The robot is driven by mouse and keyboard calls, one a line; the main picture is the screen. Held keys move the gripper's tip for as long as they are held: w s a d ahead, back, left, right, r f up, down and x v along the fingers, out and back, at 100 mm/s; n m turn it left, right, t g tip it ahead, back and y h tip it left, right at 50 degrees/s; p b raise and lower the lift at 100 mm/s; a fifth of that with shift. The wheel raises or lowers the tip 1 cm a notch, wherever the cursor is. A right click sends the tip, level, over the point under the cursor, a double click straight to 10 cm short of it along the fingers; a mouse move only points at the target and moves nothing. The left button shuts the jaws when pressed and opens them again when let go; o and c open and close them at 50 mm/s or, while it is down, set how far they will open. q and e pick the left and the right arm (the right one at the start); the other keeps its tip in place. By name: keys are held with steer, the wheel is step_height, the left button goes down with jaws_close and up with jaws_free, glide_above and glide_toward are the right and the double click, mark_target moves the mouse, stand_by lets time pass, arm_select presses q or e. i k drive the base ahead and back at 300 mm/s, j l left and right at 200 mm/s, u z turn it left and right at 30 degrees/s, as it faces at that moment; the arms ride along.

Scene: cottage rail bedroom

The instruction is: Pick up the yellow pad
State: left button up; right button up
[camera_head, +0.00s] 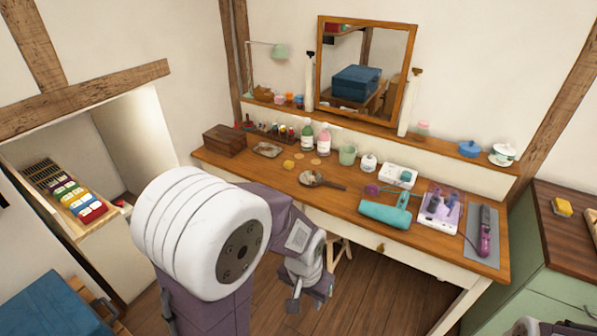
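Two small yellow things show, and I cannot tell for sure which is the pad. One yellow block (562,207) lies on the dark wooden top of the green cabinet at the far right. A smaller yellow piece (289,164) lies on the dressing table, left of the middle. My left gripper (306,302) hangs low in front of the dressing table, below its top and away from both. Its fingers look apart, with nothing seen between them. My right gripper is not in view.
The wooden dressing table (262,178) holds bottles, a green cup (347,155), a teal hair dryer (386,214) and a purple-handled tool (485,235) on a grey mat. A mirror (365,72) stands behind. The green cabinet (535,270) is at right. Wooden floor shows below.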

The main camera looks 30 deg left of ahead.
mark_target(289, 164)
steer(key=i+j, duration=0.7)
steer(key=i+j+u, duration=0.15)
steer(key=i+j, duration=0.55)
steer(key=i, duration=0.15)
